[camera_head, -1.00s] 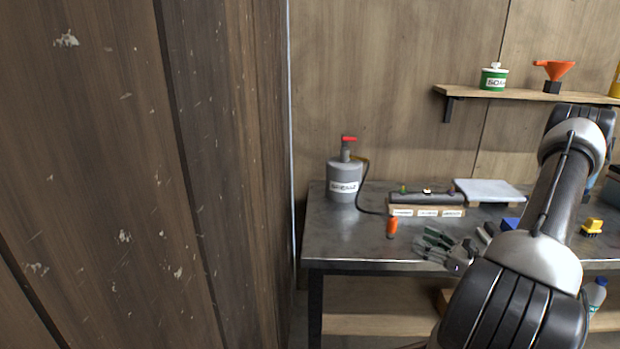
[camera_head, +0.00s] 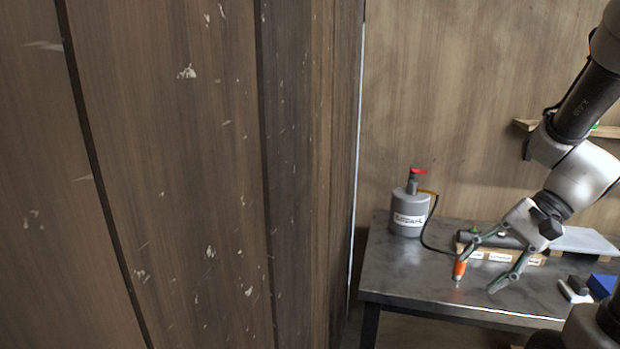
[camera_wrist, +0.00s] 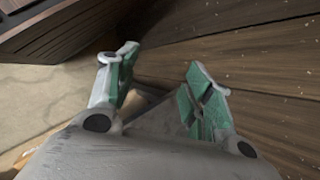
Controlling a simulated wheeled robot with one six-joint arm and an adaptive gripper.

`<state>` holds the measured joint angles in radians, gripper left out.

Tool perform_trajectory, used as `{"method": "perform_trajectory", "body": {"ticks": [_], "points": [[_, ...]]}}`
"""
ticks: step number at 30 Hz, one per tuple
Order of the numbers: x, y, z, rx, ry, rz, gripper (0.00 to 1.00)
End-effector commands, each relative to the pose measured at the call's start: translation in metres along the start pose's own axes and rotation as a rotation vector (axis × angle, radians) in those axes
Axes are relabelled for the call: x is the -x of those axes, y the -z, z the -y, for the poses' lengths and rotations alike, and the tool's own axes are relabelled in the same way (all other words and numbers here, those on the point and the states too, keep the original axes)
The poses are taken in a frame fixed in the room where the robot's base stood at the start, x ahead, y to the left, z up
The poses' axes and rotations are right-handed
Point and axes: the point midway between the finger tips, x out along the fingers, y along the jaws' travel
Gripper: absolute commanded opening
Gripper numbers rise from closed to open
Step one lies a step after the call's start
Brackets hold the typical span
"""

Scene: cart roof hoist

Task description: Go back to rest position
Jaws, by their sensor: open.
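My gripper (camera_head: 476,271) is open, its two green-padded fingers spread apart in front of the workbench in the head view. The left fingertip overlaps an orange-handled item (camera_head: 459,269) in the picture; I cannot tell whether they touch. In the wrist view my gripper (camera_wrist: 160,72) shows nothing between its fingers, and wooden planks lie beyond them. My arm comes in from the upper right of the head view, and its wrist hangs over the bench side.
A worn wooden wall (camera_head: 190,180) fills the left. The metal workbench (camera_head: 400,273) holds a grey canister (camera_head: 409,212) with a red handle, a labelled rack (camera_head: 530,259), a pale flat board (camera_head: 585,241) and a blue block (camera_head: 602,285). A wooden shelf (camera_head: 606,131) is at right.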

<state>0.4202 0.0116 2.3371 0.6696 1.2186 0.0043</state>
Motion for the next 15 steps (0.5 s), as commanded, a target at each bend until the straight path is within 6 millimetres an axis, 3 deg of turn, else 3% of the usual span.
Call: {"method": "perform_trajectory", "body": {"ticks": [6,15], "points": [[0.029,-0.034,-0.016,0.326,-0.224,-0.199,0.51],[0.077,-0.055,-0.026,0.730,-0.439,-0.496,0.51]]}}
